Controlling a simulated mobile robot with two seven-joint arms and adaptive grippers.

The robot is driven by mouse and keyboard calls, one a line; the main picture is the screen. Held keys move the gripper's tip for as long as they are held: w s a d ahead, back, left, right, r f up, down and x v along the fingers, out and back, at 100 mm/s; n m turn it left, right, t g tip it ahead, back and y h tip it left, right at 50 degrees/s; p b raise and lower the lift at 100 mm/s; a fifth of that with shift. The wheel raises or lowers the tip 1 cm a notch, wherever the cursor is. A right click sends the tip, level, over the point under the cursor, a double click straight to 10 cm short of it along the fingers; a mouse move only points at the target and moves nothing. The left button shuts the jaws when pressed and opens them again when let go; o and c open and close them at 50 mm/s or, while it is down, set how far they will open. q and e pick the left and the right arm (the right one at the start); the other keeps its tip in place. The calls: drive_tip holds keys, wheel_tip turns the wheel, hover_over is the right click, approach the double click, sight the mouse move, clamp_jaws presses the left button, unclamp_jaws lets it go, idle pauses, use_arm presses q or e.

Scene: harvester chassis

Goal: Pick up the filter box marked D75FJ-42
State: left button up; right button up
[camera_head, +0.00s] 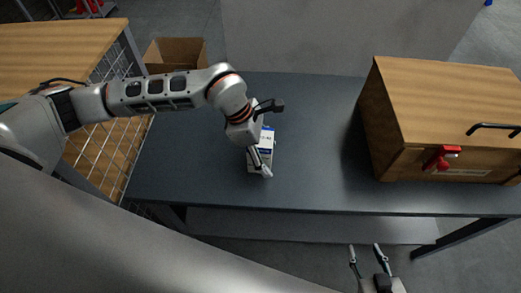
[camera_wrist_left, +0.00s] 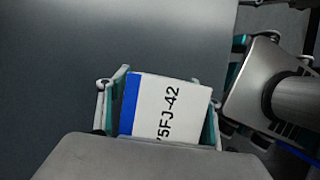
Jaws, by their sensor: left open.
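The white filter box (camera_head: 267,142) with a blue band stands on the dark table (camera_head: 318,130), partly covered by my left gripper (camera_head: 261,170). In the left wrist view the box (camera_wrist_left: 168,108) shows black print reading "75FJ-42"; the start of the marking is hidden. My left gripper's fingers stand on either side of the box in that view, open around it. Whether either finger touches it I cannot tell. My right gripper (camera_head: 364,248) is in front of the table's near edge, with its fingers apart and nothing between them.
A large wooden box (camera_head: 440,105) with a black handle and a red latch stands on the right of the table. An open cardboard box (camera_head: 175,53) is behind at the left, near a wood-topped mesh cage (camera_head: 60,45). The table around the filter box is clear.

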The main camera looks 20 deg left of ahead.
use_arm(q)
drive_tip(key=c, duration=1.6)
drive_tip(key=shift+r, duration=0.1)
drive_tip(key=shift+r, duration=0.1)
